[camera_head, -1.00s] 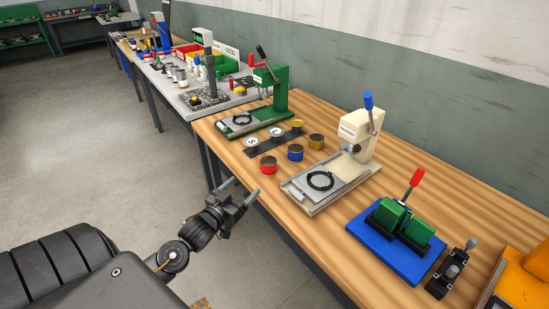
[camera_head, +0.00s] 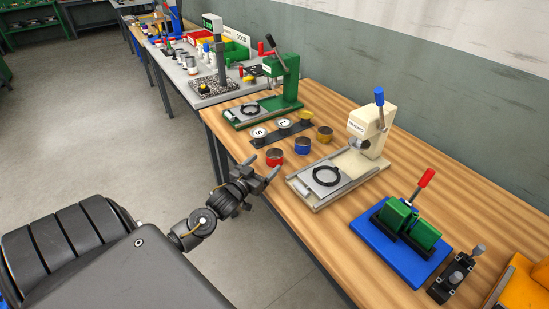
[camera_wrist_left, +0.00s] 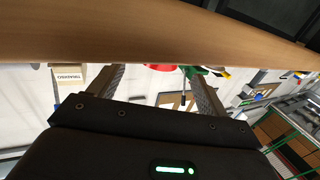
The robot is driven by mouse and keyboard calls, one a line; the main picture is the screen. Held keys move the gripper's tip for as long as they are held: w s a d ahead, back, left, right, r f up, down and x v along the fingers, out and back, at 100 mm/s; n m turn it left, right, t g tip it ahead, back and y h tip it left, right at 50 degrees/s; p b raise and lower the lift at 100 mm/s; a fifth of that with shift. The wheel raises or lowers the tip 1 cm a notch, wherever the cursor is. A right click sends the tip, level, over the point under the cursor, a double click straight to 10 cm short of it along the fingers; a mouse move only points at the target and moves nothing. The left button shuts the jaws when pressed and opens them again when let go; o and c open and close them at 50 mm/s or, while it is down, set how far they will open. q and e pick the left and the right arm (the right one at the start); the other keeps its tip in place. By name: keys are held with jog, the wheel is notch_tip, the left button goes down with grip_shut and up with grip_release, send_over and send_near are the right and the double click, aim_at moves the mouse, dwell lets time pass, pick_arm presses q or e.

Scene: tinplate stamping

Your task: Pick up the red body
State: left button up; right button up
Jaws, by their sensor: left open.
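The red body (camera_head: 275,158), a short round red tin with a dark top, stands upright on the wooden bench near its front edge. My left gripper (camera_head: 262,170) is open and empty, just in front of it at the bench edge, fingers pointing toward it. They look apart, though the exact gap is unclear. In the left wrist view, which looks upside down, the two fingers of my left gripper (camera_wrist_left: 157,82) are spread. A red patch, probably the red body (camera_wrist_left: 160,67), shows between them, partly cut off by the bench edge. My right gripper is not in view.
Behind are black-marked white discs on a dark strip (camera_head: 270,138). A cream press (camera_head: 330,180) is to the right, a green press (camera_head: 280,85) behind.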

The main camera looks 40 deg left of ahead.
aim_at(270, 158)
pick_arm(q)
jog(key=w, duration=0.2)
jog(key=w+p, duration=0.1)
jog(key=w, duration=0.1)
jog(key=shift+a+r, duration=0.2)
jog(key=shift+r, duration=0.05)
jog(key=shift+w+f, duration=0.1)
jog(key=shift+w, duration=0.4)
jog(key=c, duration=1)
jog(key=shift+c, duration=0.2)
